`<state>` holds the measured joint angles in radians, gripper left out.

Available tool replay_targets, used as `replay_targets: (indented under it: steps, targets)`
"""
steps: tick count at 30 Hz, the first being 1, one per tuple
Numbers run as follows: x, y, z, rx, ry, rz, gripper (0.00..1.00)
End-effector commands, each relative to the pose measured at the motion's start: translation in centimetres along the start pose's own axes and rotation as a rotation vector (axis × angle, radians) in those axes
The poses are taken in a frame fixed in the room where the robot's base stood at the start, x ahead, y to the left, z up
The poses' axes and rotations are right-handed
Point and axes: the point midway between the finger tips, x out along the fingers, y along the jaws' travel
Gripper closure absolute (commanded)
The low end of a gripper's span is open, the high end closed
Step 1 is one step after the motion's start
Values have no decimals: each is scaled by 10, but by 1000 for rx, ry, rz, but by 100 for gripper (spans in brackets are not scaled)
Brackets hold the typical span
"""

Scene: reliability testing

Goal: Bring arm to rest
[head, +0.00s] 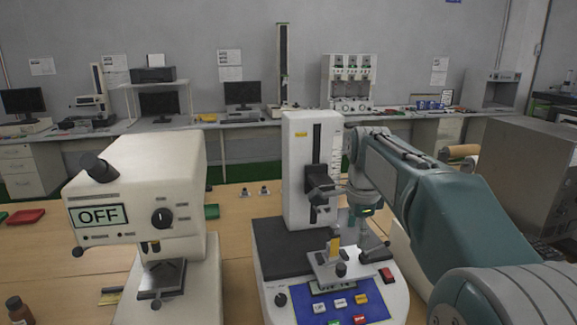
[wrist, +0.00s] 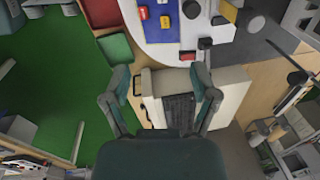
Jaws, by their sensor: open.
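My arm reaches in from the lower right of the head view, bent at its elbow, with its wrist beside the white upright test stand (head: 299,170). In the wrist view my gripper (wrist: 161,78) has its two fingers spread wide apart with nothing between them. A pale box-like device with a dark panel (wrist: 212,106) lies beyond and below the fingers. In the head view the gripper's fingers are hard to tell from the stand's parts.
The stand's base has a blue panel with coloured buttons (head: 340,309). A cream tester reading OFF (head: 137,185) stands at the left. A metal cabinet (head: 532,180) is at the right. Red (wrist: 101,12) and green (wrist: 114,47) trays show in the wrist view. Wooden table lies between the machines.

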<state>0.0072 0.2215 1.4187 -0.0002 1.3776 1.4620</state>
Motion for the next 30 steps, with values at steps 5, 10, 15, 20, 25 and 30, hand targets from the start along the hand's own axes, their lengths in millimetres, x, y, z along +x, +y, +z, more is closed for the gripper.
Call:
replay_targets:
  steps: [5,10,15,20,25,30]
  targets:
    - [-19,52,6,-272,17,-70,24]
    - [-24,103,12,-535,51,-132,24]
    - [-18,155,18,-798,102,-186,24]
    - [-4,203,24,-1043,165,-229,24]
    - [19,248,29,-1285,241,-260,24]
    - [36,272,32,-1426,291,-271,24]
